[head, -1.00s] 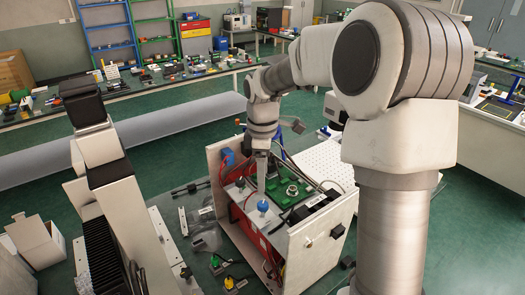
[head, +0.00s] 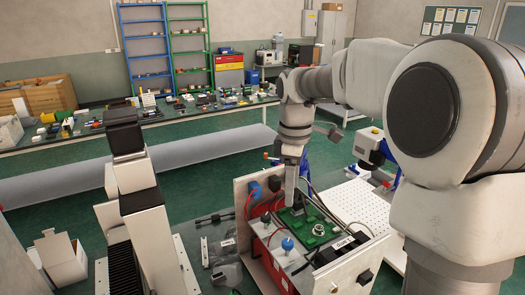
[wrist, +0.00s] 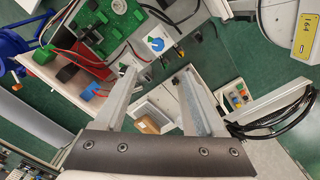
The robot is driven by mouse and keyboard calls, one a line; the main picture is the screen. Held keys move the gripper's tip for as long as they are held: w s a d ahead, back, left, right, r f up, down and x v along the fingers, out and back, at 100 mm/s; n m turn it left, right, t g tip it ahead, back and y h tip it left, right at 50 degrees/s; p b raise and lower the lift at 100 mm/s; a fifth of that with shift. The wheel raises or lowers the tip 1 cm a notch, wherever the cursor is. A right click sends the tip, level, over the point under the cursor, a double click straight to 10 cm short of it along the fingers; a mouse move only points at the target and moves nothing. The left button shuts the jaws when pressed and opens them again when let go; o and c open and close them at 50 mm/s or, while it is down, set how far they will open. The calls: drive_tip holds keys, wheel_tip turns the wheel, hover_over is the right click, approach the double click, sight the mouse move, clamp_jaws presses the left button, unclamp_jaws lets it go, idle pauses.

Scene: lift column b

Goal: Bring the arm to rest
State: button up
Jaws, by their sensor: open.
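My arm reaches in from the right in the head view and bends down over an open equipment box. My gripper (head: 291,200) points down above this box (head: 246,215), with a clear gap to the blue knob (head: 288,245). In the wrist view the two fingers of my gripper (wrist: 160,72) stand wide apart with nothing between them. The blue knob also shows in the wrist view (wrist: 157,44), beyond the fingertips.
The box holds a green circuit board (head: 302,222), red cables and black hoses. A white perforated table (head: 365,205) stands to its right. An open carton (head: 60,258) lies on the floor at left. A long cluttered bench (head: 60,140) runs along the back.

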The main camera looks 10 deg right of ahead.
drive_tip(key=s+m+t, duration=0.5)
drive_tip(key=s+m, duration=0.8)
drive_tip(key=s, duration=1)
drive_tip(key=shift+s+r+b, duration=0.15)
drive_tip(key=shift+r+b, duration=0.15)
drive_tip(key=shift+b, duration=0.05)
